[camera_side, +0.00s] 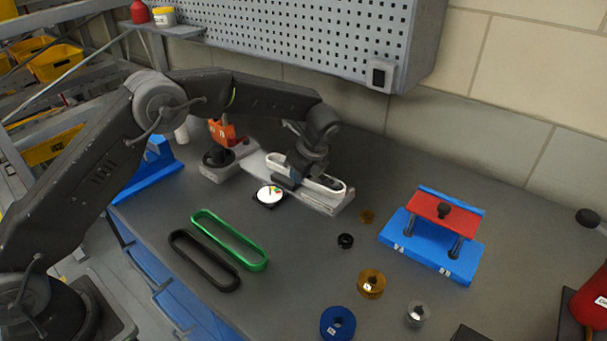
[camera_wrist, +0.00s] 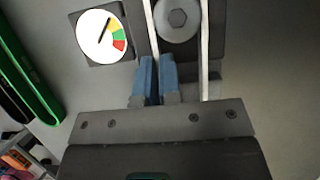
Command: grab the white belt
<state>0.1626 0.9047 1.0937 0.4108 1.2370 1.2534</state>
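The white belt (camera_side: 338,188) is a long loop lying on the pale conveyor unit (camera_side: 327,205) at the back of the bench. In the wrist view the white belt (camera_wrist: 205,45) shows as two strands, one on each side of a grey round pulley (camera_wrist: 178,18) with a hex bolt. My gripper (camera_wrist: 157,80) has its blue fingers close together with the left strand between them, so it looks shut on that strand. In the side view my gripper (camera_side: 288,181) is at the belt's near side, and the wrist hides part of the belt.
A round gauge (camera_side: 270,195) lies just in front of the conveyor unit, left of my fingers in the wrist view. A green belt (camera_side: 230,240) and a black belt (camera_side: 203,260) lie at front left. A blue and red fixture (camera_side: 435,235) stands right. Several small round parts lie between.

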